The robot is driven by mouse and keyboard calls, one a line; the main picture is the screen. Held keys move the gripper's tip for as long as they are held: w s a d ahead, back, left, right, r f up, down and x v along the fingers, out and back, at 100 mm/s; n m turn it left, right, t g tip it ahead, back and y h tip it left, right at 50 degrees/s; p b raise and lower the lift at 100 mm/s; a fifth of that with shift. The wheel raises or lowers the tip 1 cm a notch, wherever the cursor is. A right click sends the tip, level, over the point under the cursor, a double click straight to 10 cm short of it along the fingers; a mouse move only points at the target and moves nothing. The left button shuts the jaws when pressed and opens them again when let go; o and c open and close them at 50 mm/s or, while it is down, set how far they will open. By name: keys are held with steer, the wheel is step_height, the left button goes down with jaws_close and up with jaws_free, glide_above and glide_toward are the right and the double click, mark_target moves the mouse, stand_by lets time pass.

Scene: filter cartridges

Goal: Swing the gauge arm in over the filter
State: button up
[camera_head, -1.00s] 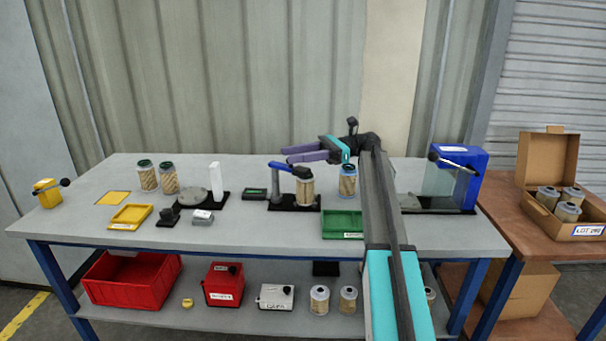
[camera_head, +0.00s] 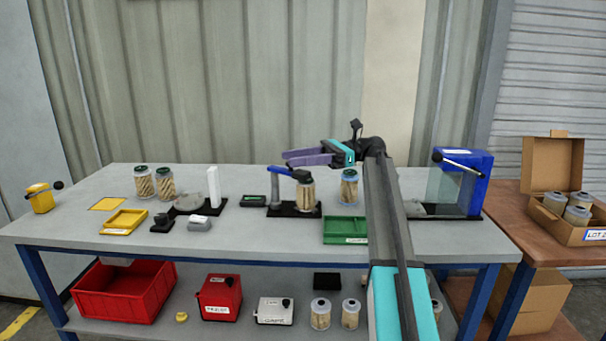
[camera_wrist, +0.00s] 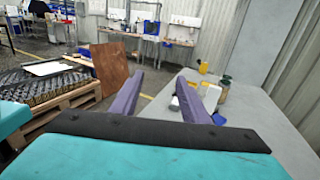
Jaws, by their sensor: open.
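The gauge stand has a dark base (camera_head: 284,212), a grey-blue post (camera_head: 273,190) and a blue gauge arm (camera_head: 290,172). The blue arm reaches right from the post to the top of a tan pleated filter (camera_head: 305,194) standing on the base. Whether the arm's end touches the filter cannot be told. My gripper (camera_head: 287,158) is open and empty, with purple fingers pointing left; in the picture it lies just above the gauge arm and filter top. In the wrist view my open fingers (camera_wrist: 154,88) have nothing between them; the gauge is not clear there.
A blue-capped filter (camera_head: 348,187) stands right of the gauge, behind a green tray (camera_head: 345,230). Left are two green-capped filters (camera_head: 165,183), a white upright (camera_head: 214,187) and a yellow tray (camera_head: 125,221). A blue machine (camera_head: 462,180) stands right. The table's front left is clear.

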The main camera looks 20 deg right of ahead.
steer(key=s+a+b, duration=0.1)
steer(key=s+b, duration=0.7)
steer(key=b, duration=0.4)
steer(key=shift+r, duration=0.35)
stand_by(0.4)
